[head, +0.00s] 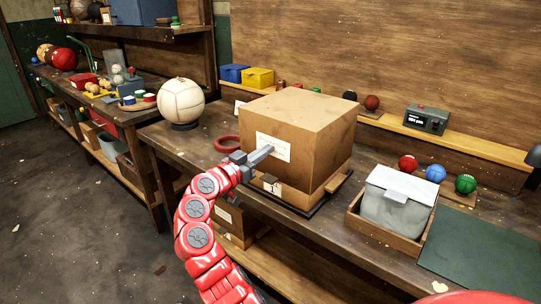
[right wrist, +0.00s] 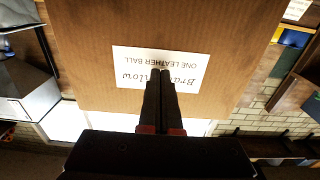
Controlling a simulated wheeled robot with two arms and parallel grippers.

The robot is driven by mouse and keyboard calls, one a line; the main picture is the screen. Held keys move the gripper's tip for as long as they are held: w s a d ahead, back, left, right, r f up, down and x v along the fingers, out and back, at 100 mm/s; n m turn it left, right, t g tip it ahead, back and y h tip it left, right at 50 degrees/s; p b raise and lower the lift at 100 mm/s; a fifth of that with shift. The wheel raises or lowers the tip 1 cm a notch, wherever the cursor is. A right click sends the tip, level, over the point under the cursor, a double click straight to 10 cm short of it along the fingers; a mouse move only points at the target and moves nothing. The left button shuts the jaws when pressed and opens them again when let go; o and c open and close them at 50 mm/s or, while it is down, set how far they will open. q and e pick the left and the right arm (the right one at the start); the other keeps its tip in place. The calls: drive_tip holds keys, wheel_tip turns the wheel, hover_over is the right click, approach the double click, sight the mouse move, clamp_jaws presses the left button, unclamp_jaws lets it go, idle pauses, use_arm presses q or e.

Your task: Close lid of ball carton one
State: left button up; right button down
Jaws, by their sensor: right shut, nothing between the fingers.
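A brown cardboard carton (head: 318,150) stands on the workbench, its top a flat covered face. A white label is on its front face; in the right wrist view the label (right wrist: 130,58) reads "ONE LEATHER BALL", upside down. Below the front face is a lower cardboard or wooden base with a tag "1" (head: 272,187). My right gripper (head: 262,153) is shut and empty, its fingertips at the front label; I cannot tell if they touch it. In the right wrist view the shut fingers (right wrist: 157,80) overlap the label. My left gripper is not in view.
A cream ball (head: 181,101) on a stand and a red ring (head: 227,144) lie left of the carton. A small device (head: 427,119) sits on the back ledge.

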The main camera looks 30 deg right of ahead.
sight(265, 181)
drive_tip(key=f+b, duration=0.3)
drive_tip(key=a+f+h+b, duration=0.1)
drive_tip(key=f+b, duration=0.2)
drive_tip(key=f+h+b, duration=0.1)
drive_tip(key=f+b, duration=0.2)
drive_tip(key=shift+s+a+f+t+b, duration=0.15)
drive_tip(key=shift+s+a+t+b, duration=0.15)
drive_tip(key=shift+a+t, duration=0.1)
drive_tip(key=shift+f+b, duration=0.45)
drive_tip(key=shift+b, duration=0.15)
drive_tip(key=shift+f, duration=0.1)
